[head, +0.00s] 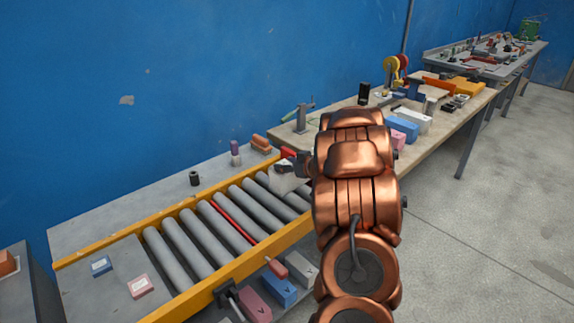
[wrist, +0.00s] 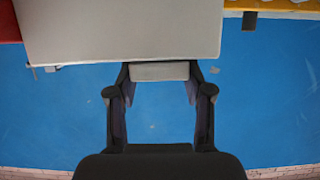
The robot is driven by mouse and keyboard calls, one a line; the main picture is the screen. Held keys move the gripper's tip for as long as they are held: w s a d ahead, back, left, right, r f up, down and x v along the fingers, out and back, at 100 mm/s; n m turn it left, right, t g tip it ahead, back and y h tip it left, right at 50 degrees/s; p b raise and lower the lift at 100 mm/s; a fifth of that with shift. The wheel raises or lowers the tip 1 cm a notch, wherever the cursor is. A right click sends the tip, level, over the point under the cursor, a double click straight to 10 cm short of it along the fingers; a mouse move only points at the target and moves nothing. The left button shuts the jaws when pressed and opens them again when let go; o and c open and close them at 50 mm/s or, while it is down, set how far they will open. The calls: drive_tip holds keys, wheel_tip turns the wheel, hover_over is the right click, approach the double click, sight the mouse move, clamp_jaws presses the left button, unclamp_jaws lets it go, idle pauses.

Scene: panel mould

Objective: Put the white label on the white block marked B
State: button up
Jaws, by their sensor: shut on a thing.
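In the head view my gripper (head: 292,168) is at the far end of the rollers, partly hidden by my copper arm. In the wrist view my gripper (wrist: 160,75) is shut on a small pale piece, which I take as the white label (wrist: 160,71). A large pale slab (wrist: 115,30) fills the top of that view right beside the piece; I cannot tell whether they touch. In the head view a white block (head: 284,181) shows just under the gripper. Its letter is not readable. Another white block (head: 301,271) lies below the front yellow rail.
Pink (head: 255,305) and blue (head: 279,290) blocks lie below the front rail (head: 225,277). Blue (head: 101,266) and pink (head: 140,286) plates lie at the near left. Small purple (head: 235,147) and orange (head: 260,142) pieces stand behind the rollers. A workbench (head: 455,115) is cluttered.

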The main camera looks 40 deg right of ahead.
drive_tip(key=shift+f, duration=0.15)
drive_tip(key=o, duration=1)
drive_tip(key=shift+o, duration=0.2)
drive_tip(key=shift+s+r, duration=0.1)
drive_tip(key=shift+r, duration=0.1)
drive_tip(key=v, duration=1.2)
